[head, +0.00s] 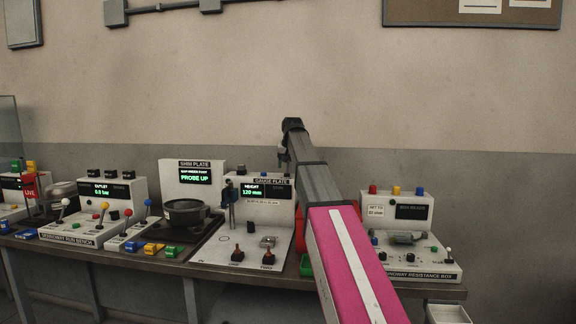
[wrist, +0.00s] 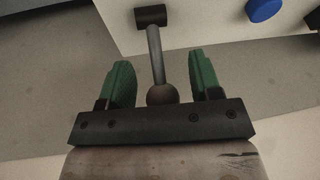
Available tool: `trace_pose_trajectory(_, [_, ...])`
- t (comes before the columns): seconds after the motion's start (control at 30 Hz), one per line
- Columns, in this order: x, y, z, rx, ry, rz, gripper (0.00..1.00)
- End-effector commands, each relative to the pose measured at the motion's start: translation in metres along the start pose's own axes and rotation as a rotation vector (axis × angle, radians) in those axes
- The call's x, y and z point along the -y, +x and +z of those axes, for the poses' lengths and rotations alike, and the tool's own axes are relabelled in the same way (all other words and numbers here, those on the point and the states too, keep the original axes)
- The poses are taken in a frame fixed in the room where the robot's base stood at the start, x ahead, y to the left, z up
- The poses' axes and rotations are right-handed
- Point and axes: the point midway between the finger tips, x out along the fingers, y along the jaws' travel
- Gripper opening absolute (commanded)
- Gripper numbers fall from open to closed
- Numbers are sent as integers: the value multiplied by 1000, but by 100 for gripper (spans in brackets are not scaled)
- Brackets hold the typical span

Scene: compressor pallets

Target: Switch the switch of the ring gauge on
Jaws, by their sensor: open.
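In the wrist view my gripper (wrist: 160,80) is open, one green-padded finger on each side of a switch lever (wrist: 155,55). The lever is a grey rod with a dark ball end, standing out from a black mount on a pale box (wrist: 205,22). Gaps show between the rod and both fingers. In the head view my arm's end is above the right end of the unit labelled gauge plate (head: 283,205), whose display reads height 120 mm. The fingers are too small to make out there. I cannot read a ring gauge label, and the lever is not clear in the head view.
A blue button (wrist: 263,9) is beside the lever on the box. Coloured blocks lie along the bench front.

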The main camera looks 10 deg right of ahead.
Motion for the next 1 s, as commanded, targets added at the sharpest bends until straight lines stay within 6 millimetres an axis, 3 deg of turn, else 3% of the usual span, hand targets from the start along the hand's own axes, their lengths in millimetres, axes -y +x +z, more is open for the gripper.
trace_pose_trajectory(0.03, [0,0,0,0,0,0,48])
trace_pose_trajectory(0.17, [0,0,0,0,0,0,6])
trace_pose_trajectory(0.2, [0,0,0,0,0,0,0])
trace_pose_trajectory(0.57, [0,-3,4,-55,-9,6,0])
trace_pose_trajectory(1.0, [3,-14,22,-388,-62,47,0])
